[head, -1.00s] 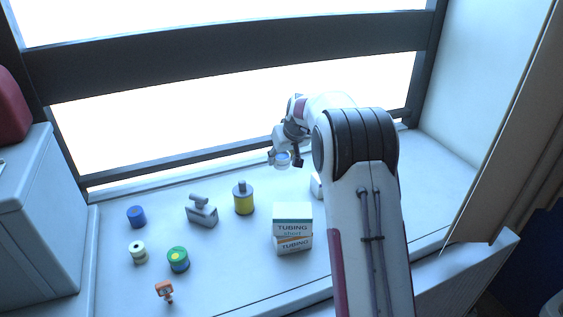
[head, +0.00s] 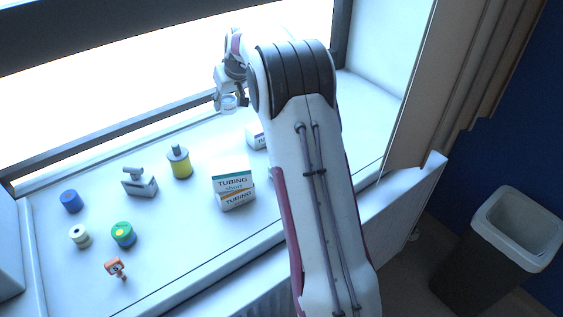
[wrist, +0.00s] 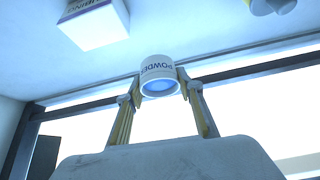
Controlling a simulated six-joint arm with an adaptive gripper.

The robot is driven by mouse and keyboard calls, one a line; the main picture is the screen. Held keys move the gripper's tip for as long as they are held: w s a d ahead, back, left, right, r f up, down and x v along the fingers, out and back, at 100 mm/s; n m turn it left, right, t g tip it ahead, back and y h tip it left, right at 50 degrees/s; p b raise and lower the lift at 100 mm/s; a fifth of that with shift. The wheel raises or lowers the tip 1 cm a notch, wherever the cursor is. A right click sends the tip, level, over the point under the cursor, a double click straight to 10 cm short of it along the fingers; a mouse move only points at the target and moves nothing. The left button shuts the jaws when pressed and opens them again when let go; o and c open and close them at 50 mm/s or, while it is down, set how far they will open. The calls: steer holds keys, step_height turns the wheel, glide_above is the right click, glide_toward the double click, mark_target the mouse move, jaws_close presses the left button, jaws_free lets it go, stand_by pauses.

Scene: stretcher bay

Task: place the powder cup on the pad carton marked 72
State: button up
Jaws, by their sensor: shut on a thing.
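The powder cup (wrist: 158,78) is a small white cup with "POWDER" lettering and a bluish open end, seen in the wrist view. My gripper (wrist: 160,84) is shut on it, one finger on each side. In the head view my gripper (head: 231,98) holds the cup (head: 229,103) above the back of the sill, near the window. A white carton (head: 255,136) stands partly hidden behind my arm. A white carton with dark print also shows in the wrist view (wrist: 95,22). I cannot read a 72 on any carton.
Two stacked tubing cartons (head: 233,188) stand on the sill (head: 190,220). To their left are a yellow bottle (head: 179,163), a grey device (head: 139,183), a blue cylinder (head: 71,201), a cream spool (head: 80,237), a green-topped tin (head: 123,234) and an orange item (head: 116,268).

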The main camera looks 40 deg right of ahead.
steer(key=s+d+r+m+h, duration=0.15)
steer(key=s+d+r, duration=0.35)
steer(key=s+d, duration=0.5)
steer(key=s+a+f+n+y, duration=0.1)
steer(key=s+a, duration=0.4)
steer(key=s, duration=0.7)
step_height(320, 180, down, 2)
steer(key=shift+s+f+n+y, duration=0.25)
steer(key=shift+n+y, duration=0.1)
steer(key=shift+n, duration=0.1)
steer(key=shift+f, duration=3.05)
steer(key=shift+f, duration=0.1)
